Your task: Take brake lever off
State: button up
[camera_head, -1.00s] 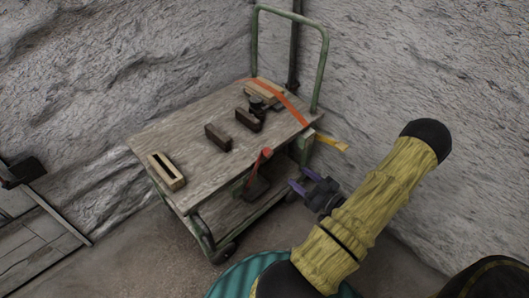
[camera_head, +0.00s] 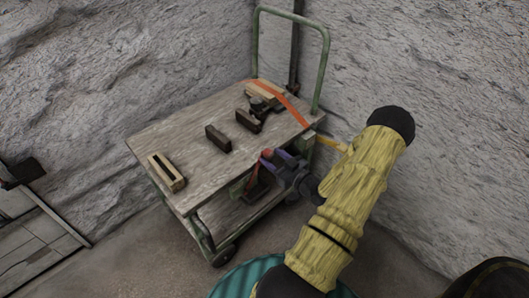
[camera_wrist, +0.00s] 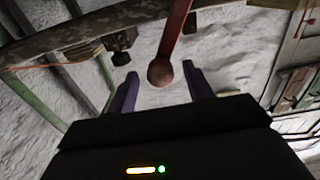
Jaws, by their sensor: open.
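The brake lever (camera_head: 256,172) is a red bar on the near side of the cart (camera_head: 165,135). In the wrist view the lever (camera_wrist: 174,35) hangs into the picture and ends in a round reddish knob (camera_wrist: 160,72). My gripper (camera_head: 276,157) is at the lever's knob end in the head view. In the wrist view the purple fingers of my gripper (camera_wrist: 158,83) are open, one on each side of the knob, with gaps between. The lever's lower part is partly hidden in the head view.
On the cart top are a light wooden block with a slot (camera_head: 167,172), two dark blocks (camera_head: 218,138) and another block under an orange strap (camera_head: 288,108). A yellow lever-like piece (camera_head: 331,142) sticks out at the cart's right. Rough plaster walls (camera_head: 420,60) stand close behind.

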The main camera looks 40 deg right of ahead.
aim_at(265, 151)
jog(key=shift+w+a, duration=0.15)
jog(key=shift+w, duration=2.05)
grip_shut()
